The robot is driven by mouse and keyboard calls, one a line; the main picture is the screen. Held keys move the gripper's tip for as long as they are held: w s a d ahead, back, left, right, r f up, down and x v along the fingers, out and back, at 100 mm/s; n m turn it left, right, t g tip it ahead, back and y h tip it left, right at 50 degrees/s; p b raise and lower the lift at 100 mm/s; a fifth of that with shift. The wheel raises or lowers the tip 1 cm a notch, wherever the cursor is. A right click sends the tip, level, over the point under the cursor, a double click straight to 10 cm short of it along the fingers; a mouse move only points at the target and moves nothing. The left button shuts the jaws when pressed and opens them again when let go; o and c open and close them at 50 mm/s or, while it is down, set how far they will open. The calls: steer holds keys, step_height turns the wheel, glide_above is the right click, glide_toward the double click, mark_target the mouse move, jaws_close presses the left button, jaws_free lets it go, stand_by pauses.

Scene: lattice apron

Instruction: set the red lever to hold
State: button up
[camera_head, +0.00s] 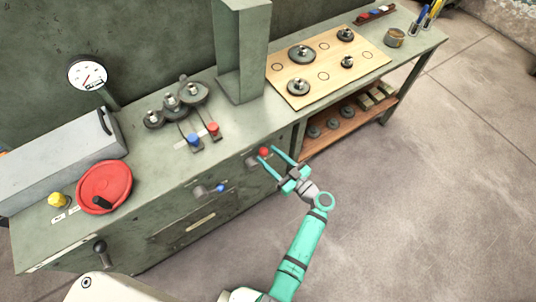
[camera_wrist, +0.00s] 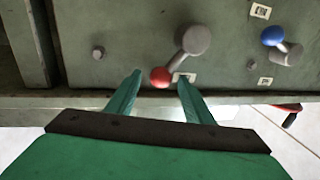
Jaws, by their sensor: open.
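The red lever is on the bench's front panel, with its red knob (camera_head: 264,151) near the panel's right end. In the wrist view the red knob (camera_wrist: 160,77) sits at the end of a short grey arm running from a round grey hub (camera_wrist: 197,40). A small pale label (camera_wrist: 186,77) lies beside the knob, its text unreadable. My gripper (camera_head: 267,154) is open in front of the panel. In the wrist view its teal fingertips (camera_wrist: 159,82) stand on either side of the knob; I cannot tell whether they touch it.
A blue-knobbed lever (camera_head: 220,187) is on the same panel; it also shows in the wrist view (camera_wrist: 273,36). On the bench top stand another red-knobbed lever (camera_head: 213,128), a blue one (camera_head: 194,139), a red handwheel (camera_head: 104,187) and a grey post (camera_head: 243,50). The floor at right is clear.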

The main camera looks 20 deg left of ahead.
steer(key=shift+x, duration=0.85)
steer(key=shift+s, duration=0.15)
jaws_close()
steer(key=shift+d, duration=0.1)
